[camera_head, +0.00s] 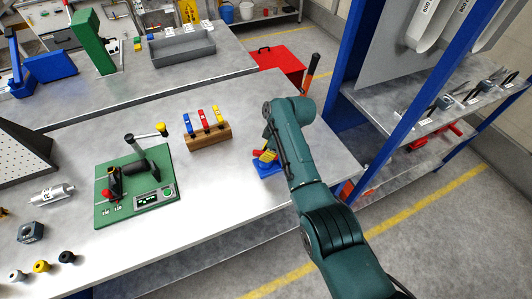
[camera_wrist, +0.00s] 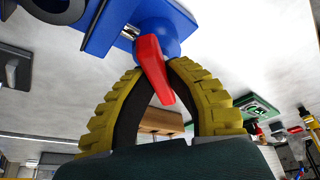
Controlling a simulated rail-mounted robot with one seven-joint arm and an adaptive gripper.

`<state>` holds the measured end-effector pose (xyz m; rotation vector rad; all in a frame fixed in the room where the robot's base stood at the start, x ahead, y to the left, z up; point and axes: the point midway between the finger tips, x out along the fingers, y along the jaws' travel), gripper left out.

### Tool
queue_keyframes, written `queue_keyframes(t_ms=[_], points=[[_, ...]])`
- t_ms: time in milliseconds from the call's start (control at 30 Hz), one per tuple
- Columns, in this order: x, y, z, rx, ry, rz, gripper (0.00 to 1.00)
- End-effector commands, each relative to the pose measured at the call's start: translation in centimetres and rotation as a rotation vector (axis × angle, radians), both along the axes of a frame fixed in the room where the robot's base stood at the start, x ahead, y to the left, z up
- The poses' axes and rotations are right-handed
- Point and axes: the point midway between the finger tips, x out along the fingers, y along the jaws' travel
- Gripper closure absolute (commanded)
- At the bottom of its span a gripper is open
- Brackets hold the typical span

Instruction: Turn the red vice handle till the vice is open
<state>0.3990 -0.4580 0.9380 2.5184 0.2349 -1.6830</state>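The blue vice (camera_head: 268,170) stands near the right edge of the workbench, partly hidden by my arm. In the wrist view its blue body (camera_wrist: 168,22) fills the top, with a short metal part showing at the left. The red vice handle (camera_wrist: 152,68) sticks out from a round blue hub and slants down towards the camera. My gripper (camera_wrist: 156,72) has its yellow-ribbed fingers bent inward, their tips against both sides of the handle. In the head view the red handle shows beside the yellow fingers (camera_head: 268,155). I cannot tell how far apart the jaws are.
A wooden block (camera_head: 208,138) with blue, red and yellow levers stands left of the vice. A green board (camera_head: 135,190) with a lever and a small display lies further left. A blue-framed shelf (camera_head: 350,85) stands close on the right. Bare bench lies in front of the vice.

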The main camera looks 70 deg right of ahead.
Motion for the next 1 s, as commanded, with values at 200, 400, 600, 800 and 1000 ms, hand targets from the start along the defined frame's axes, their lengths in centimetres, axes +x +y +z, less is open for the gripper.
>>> queue_keyframes(t_ms=[200, 400, 600, 800, 1000], points=[[-0.01, 0.02, -0.06, 0.0, 0.0, 0.0, 1.0], [0.02, -0.06, -0.48, 0.001, 0.001, 0.048, 1.0], [0.06, -0.08, -0.59, 0.001, 0.0, 0.197, 1.0], [0.0, 0.03, -0.24, 0.002, 0.002, 0.226, 1.0], [-0.03, 0.04, -0.27, 0.003, 0.002, 0.224, 0.72]])
